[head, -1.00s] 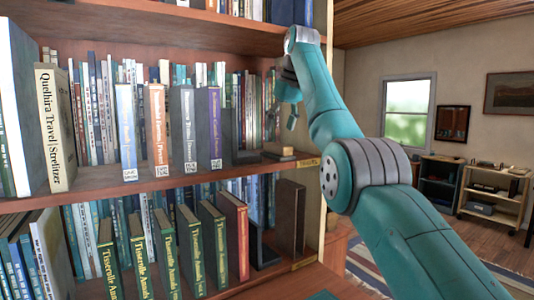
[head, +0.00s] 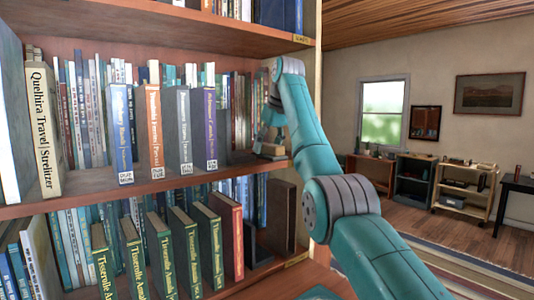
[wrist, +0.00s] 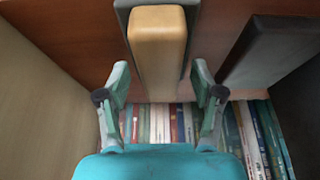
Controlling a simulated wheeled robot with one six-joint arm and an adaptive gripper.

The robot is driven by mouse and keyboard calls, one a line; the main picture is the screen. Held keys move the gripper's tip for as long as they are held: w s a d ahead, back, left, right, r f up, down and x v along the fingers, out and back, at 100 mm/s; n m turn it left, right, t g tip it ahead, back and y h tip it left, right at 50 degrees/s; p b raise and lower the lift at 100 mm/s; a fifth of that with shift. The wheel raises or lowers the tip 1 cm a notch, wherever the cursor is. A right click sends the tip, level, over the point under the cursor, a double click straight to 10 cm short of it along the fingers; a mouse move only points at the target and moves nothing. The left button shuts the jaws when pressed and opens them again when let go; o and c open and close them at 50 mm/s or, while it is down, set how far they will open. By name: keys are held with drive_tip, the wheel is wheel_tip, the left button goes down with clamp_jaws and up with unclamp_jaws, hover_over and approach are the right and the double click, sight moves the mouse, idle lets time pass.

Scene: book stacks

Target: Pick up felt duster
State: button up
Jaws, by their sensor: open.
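The felt duster (wrist: 158,45) has a pale wooden back over a dark grey felt layer. It lies on the middle shelf board; in the head view it (head: 268,150) is small, at the right end of that shelf, partly hidden by my gripper. My gripper (wrist: 160,75) is open. In the wrist view its two fingers stand on either side of the duster's near part, with a gap showing on each side. In the head view my gripper (head: 268,136) is just above the duster, reaching in from the right.
A dark upright object (wrist: 275,50) is close to the right of the duster in the wrist view. The shelf's side panel (wrist: 40,110) is on the left. Standing books (head: 205,125) fill the shelf left of my gripper. An upper shelf (head: 240,33) runs above.

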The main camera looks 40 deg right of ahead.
drive_tip(key=shift+f, duration=0.2)
idle(0.6)
drive_tip(key=c, duration=0.8)
drive_tip(key=shift+r, duration=0.15)
